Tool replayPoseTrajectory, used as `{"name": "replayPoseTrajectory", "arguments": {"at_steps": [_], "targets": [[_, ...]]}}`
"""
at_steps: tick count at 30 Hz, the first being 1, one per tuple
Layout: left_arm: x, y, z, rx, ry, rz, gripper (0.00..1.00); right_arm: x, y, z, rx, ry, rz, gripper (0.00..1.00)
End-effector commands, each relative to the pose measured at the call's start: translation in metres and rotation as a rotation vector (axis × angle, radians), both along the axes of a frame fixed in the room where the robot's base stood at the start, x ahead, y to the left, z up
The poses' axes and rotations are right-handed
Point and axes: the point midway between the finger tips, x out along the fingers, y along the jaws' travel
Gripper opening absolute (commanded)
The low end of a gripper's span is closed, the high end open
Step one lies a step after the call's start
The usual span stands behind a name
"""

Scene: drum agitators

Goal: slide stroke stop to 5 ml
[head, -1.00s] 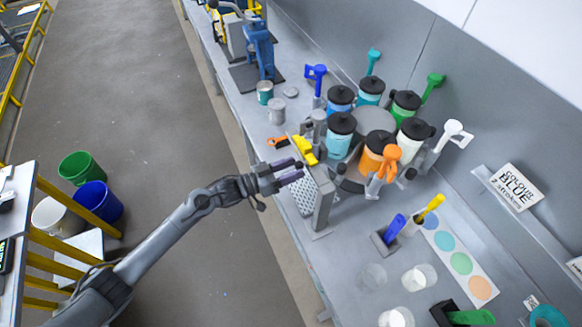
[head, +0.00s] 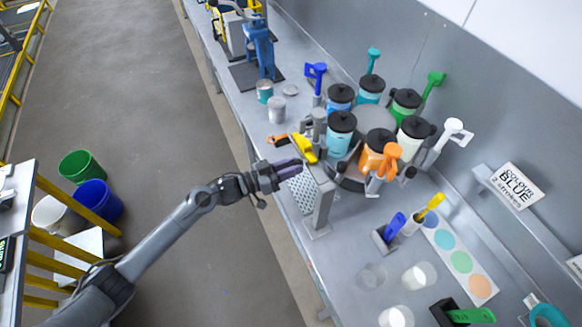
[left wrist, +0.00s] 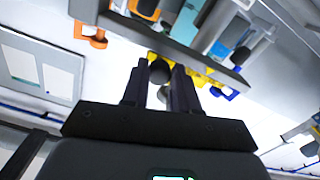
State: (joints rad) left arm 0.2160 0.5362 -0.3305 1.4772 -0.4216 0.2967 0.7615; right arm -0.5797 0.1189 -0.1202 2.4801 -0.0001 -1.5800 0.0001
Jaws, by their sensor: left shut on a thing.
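The colour dispenser is a ring of lidded canisters, with an orange one (head: 372,155) and a teal one (head: 340,140) nearest my left gripper. A grey upright plate (head: 322,205) stands at its near side, with a yellow part (head: 304,149) beside its top. My left gripper (head: 293,168) is at this plate, its dark fingers close together. In the left wrist view the fingers (left wrist: 160,90) are shut on a dark round knob (left wrist: 160,72), which seems to be the stroke stop. Yellow parts (left wrist: 195,76) lie just beyond it. No scale mark is readable. My right gripper is out of view.
An orange piece (head: 277,139) and grey tins (head: 277,110) are left of the dispenser. A sign (head: 513,187) reads "Colour blue 2 strokes". The aisle floor is open.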

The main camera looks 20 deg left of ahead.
Motion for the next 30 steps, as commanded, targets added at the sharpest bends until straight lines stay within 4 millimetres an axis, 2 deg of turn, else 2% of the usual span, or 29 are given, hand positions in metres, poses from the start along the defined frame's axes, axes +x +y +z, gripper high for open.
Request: {"name": "replayPoseTrajectory", "arguments": {"at_steps": [6, 14, 15, 19, 30], "targets": [[0.021, 0.023, -0.003, 0.002, 0.0, 0.005, 0.0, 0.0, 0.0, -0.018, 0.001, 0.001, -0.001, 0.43], [0.022, 0.026, -0.001, 0.003, 0.002, 0.009, 0.0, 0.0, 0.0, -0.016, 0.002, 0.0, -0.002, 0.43], [0.022, 0.026, -0.001, 0.002, 0.003, 0.009, 0.33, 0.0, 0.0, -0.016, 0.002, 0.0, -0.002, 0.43], [0.022, 0.026, -0.001, 0.002, 0.002, 0.007, 0.53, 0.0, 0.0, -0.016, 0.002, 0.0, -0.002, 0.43], [0.019, 0.026, -0.001, 0.001, 0.001, 0.004, 0.54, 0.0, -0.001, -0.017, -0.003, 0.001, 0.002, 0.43]]}}
